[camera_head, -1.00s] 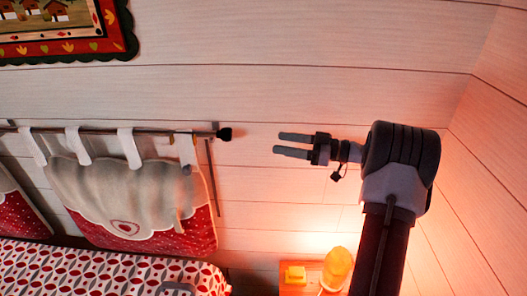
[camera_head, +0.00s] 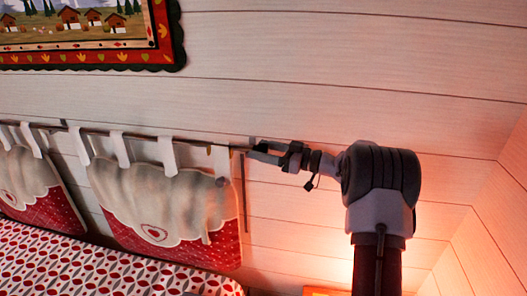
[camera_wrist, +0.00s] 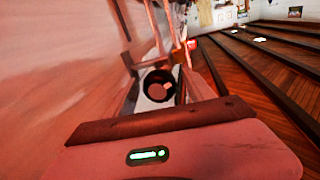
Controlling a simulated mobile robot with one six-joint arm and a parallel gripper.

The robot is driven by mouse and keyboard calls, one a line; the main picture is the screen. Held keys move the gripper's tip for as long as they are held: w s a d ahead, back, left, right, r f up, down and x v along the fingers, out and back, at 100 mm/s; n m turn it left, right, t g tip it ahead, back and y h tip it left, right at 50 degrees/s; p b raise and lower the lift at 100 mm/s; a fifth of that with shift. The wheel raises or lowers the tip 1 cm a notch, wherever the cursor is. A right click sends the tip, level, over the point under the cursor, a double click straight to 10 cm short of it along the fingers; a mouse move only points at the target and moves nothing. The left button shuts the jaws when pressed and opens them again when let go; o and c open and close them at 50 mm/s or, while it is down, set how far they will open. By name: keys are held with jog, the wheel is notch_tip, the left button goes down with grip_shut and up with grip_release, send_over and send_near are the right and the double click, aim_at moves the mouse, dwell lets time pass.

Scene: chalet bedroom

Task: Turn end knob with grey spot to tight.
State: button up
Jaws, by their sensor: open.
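The curtain-style rod (camera_head: 190,139) runs along the plank wall, and its right end meets my gripper (camera_head: 257,151). My gripper is open, with its fingers pointing left at the rod end. In the head view the end knob is mostly hidden by the fingers. In the wrist view the dark round knob (camera_wrist: 149,82) faces me end-on between the open fingers. A lighter patch shows within its dark ring; I cannot tell whether it is the grey spot. I cannot tell whether the fingers touch the knob.
Red and cream cushions (camera_head: 160,205) hang by white tabs from the rod, above the patterned bed (camera_head: 90,268). A framed picture (camera_head: 90,40) hangs at upper left. The wall to the right of my arm is clear. In the wrist view a wooden floor (camera_wrist: 265,75) shows at right.

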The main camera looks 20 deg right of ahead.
grip_shut()
jog(key=r+m+p, duration=0.1)
jog(key=p, duration=0.3)
jog(key=shift+r+m+g+p, duration=0.1)
jog(key=shift+m+g+p, duration=0.3)
jog(key=shift+p, duration=0.85)
jog(key=m+p, duration=0.1)
jog(key=p, duration=0.2)
jog(key=shift+f+m, duration=0.2)
jog(key=shift+m, duration=0.2)
jog(key=shift+f+m+h+p, duration=0.3)
jog(key=shift+m+p, duration=0.1)
jog(key=shift+f, duration=0.15)
